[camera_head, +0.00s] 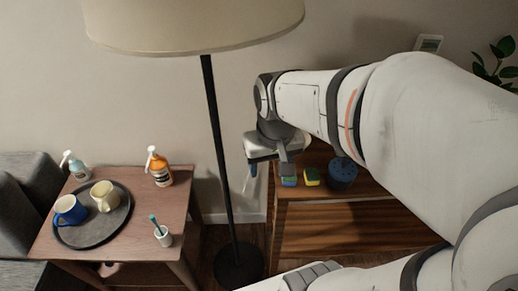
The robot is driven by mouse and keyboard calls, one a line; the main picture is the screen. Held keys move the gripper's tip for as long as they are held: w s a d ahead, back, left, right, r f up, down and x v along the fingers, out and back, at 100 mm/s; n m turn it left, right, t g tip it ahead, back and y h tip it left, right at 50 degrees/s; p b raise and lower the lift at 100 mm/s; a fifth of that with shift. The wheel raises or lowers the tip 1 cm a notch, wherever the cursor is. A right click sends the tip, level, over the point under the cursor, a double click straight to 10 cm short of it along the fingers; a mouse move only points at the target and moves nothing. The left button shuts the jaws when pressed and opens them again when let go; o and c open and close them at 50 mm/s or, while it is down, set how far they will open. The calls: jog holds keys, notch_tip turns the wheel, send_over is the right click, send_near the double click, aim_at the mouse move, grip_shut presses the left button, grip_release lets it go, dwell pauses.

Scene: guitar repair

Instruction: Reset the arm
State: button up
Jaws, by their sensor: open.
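My arm reaches in from the right of the head view, and my gripper (272,170) hangs at its end, pointing down. It is open, and I see nothing held between its fingers. It is over or just in front of the left end of a wooden cabinet (325,215). A blue sponge-like item (289,181) shows right beside a fingertip; I cannot tell whether they touch. A yellow and dark sponge (312,177) and a dark blue pot-like item (343,172) stand to the right on the cabinet top.
A floor lamp with a black pole (218,140) and wide shade (195,22) stands just left of my gripper. A side table (180,200) holds a round tray (92,236) with two mugs, two pump bottles and a small cup with a brush. A grey sofa (25,210) is at far left.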

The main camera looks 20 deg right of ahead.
jog(key=s, duration=0.1)
jog(key=s+a, duration=0.1)
jog(key=s, duration=0.1)
jog(key=shift+s+a+r+n+t, duration=0.1)
jog(key=shift+a+r+n+t, duration=0.1)
jog(key=shift+r+n+t, duration=0.15)
jog(key=shift+f, duration=0.1)
